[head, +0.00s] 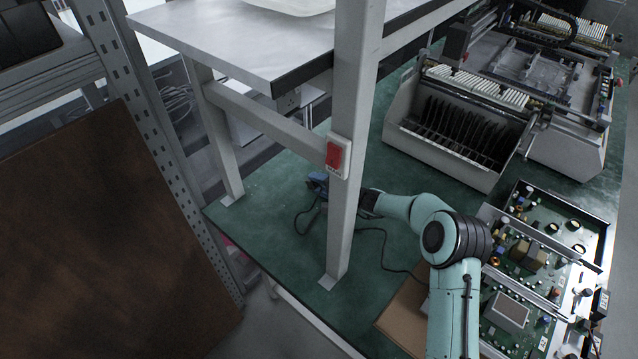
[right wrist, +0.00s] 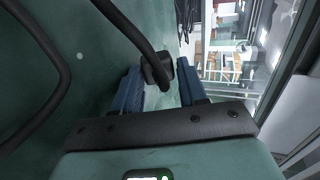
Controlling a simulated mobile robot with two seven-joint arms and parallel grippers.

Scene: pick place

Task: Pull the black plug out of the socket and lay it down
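The socket (head: 337,156), a white plate with a red face, sits on the table leg's front with no plug in it. My right gripper (head: 317,184) is below and left of it, low over the green surface, with its arm passing behind the leg. The plug is hard to make out in the head view. My left gripper is not in view.
The cable (head: 390,266) loops past the leg to a brown board (head: 403,318) at the front. Green surface (head: 270,190) is free left of the leg. A grey machine (head: 455,120) stands at the back right, an open circuit-board chassis (head: 540,250) on the right.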

